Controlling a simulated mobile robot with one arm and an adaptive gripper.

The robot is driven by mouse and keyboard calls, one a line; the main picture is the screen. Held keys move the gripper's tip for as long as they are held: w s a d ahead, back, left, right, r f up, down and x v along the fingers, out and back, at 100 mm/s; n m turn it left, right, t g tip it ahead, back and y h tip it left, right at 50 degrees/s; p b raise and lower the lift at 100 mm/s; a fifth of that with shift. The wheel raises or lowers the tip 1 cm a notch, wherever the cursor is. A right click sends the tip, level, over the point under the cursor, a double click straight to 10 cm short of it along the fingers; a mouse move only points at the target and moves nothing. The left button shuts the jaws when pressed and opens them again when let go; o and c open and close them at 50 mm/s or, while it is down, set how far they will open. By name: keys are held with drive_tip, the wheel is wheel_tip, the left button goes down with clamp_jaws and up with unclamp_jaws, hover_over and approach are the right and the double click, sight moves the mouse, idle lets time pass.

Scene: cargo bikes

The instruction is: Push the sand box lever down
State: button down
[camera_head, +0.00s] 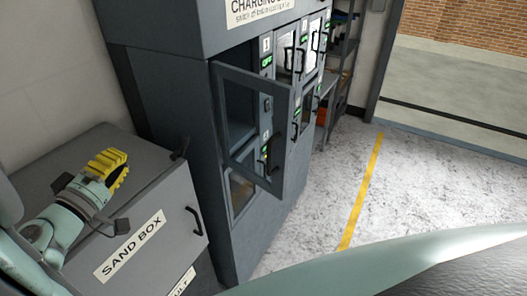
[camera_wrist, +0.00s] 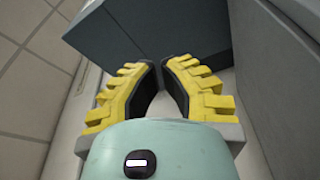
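The grey sand box (camera_head: 150,195) stands at the lower left in the head view, with a "SAND BOX" label on its front. A small black lever-like part (camera_head: 181,147) sticks up at its far right top corner. A black handle (camera_head: 195,221) is on its front at the right. My gripper (camera_head: 122,160) is above the box lid, pointing toward the far side, apart from both black parts. In the wrist view its yellow fingers (camera_wrist: 157,68) lean together, with their tips close and nothing held. Neither black part can be made out in the wrist view.
A dark charging cabinet (camera_head: 160,90) stands right behind the box. Its framed door (camera_head: 283,135) is swung open into the room. The floor (camera_head: 345,190) to the right is clear, with a yellow line. A wall (camera_head: 45,80) is at the left.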

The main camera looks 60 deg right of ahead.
drive_tip(key=shift+s+d+r+m+g+h, duration=0.1)
drive_tip(key=shift+s+d+m+g+h, duration=0.05)
drive_tip(key=shift+s+m+g+h, duration=0.3)
drive_tip(key=shift+w+d, duration=0.1)
drive_tip(key=d+p, duration=0.8)
drive_tip(key=d, duration=0.3)
drive_tip(key=shift+s+d+f, duration=0.25)
drive_tip(key=shift+s+f, duration=0.1)
drive_tip(key=shift+d+f+b, duration=0.1)
drive_tip(key=shift+b, duration=0.25)
